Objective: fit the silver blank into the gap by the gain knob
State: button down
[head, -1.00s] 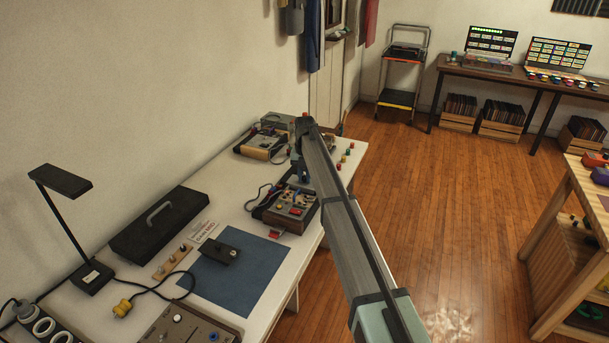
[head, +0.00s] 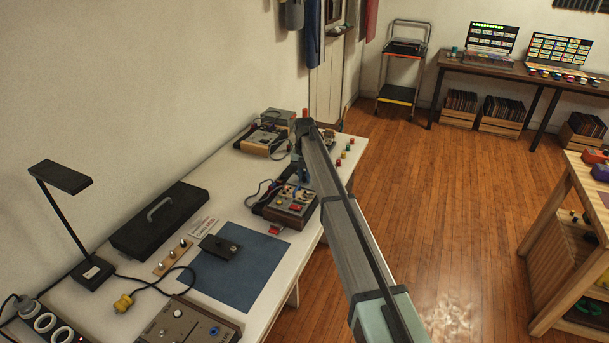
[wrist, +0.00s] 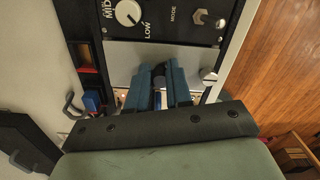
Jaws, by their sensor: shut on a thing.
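In the wrist view the silver blank (wrist: 122,62) is a plain pale plate just below a black module with a white knob (wrist: 128,12) marked MID and LOW. My gripper (wrist: 160,72) is shut on the blank; a dark blue piece shows between the blue-grey fingers, which hide the plate's middle. Whether the plate is seated or just above the case, I cannot tell. No gain label is readable. In the head view my gripper (head: 297,172) is over the wood-sided synth case (head: 290,208).
A silver knob or screw (wrist: 208,75) stands close to my fingers' right. Cables lie left of the case. A blue mat (head: 255,265) holds a black box (head: 220,247). Another case (head: 263,140) stands farther back. The white table (head: 210,165) ends at the right.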

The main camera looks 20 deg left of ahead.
aim_at(304, 176)
jog(key=shift+f, duration=0.2)
jog(key=c, duration=1)
grip_release()
jog(key=shift+o, duration=0.2)
notch_tip(304, 176, up, 14)
jog(key=shift+f, duration=0.1)
